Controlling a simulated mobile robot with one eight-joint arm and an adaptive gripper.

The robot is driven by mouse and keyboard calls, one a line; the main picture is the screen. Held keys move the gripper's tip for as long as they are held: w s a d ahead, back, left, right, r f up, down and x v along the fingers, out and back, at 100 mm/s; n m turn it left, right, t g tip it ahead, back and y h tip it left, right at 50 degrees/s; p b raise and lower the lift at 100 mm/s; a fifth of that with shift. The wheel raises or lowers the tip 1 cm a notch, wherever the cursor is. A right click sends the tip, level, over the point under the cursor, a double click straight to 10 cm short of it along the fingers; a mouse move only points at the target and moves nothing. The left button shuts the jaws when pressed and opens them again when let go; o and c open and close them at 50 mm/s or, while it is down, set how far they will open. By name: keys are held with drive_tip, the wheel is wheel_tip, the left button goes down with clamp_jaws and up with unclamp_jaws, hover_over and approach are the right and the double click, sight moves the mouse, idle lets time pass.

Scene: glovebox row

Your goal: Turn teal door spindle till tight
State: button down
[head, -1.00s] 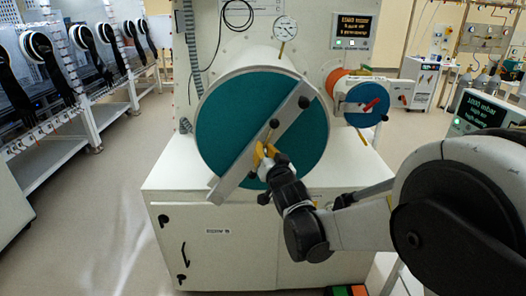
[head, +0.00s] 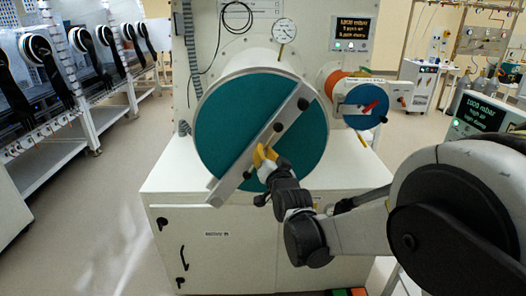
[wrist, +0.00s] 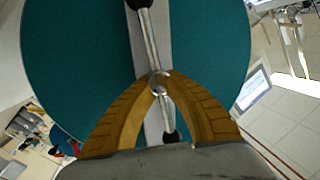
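The large round teal door (head: 222,118) closes the front of a white cylindrical chamber. A grey metal crossbar (head: 232,180) runs diagonally over it, from lower left to upper right. The door's spindle sits at the middle of the crossbar, with a slim metal handle bar (wrist: 150,38) across it that has black ends; a black end (head: 278,127) shows above my gripper. My gripper (head: 262,156) has yellow fingers. In the wrist view its fingertips (wrist: 160,80) close around the middle of the spindle handle. The spindle's hub is partly hidden by the fingers.
A smaller chamber with a blue door (head: 358,104) and red handle stands to the right. A dial gauge (head: 284,30) and a display (head: 352,31) are above. A white cabinet (head: 225,250) is below. The floor at the left is clear.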

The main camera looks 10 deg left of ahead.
drive_tip(key=shift+f, duration=0.15)
drive_tip(key=c, duration=1.5)
unclamp_jaws()
drive_tip(key=shift+d, duration=0.1)
drive_tip(key=shift+s, duration=0.1)
drive_tip(key=v, duration=1.2)
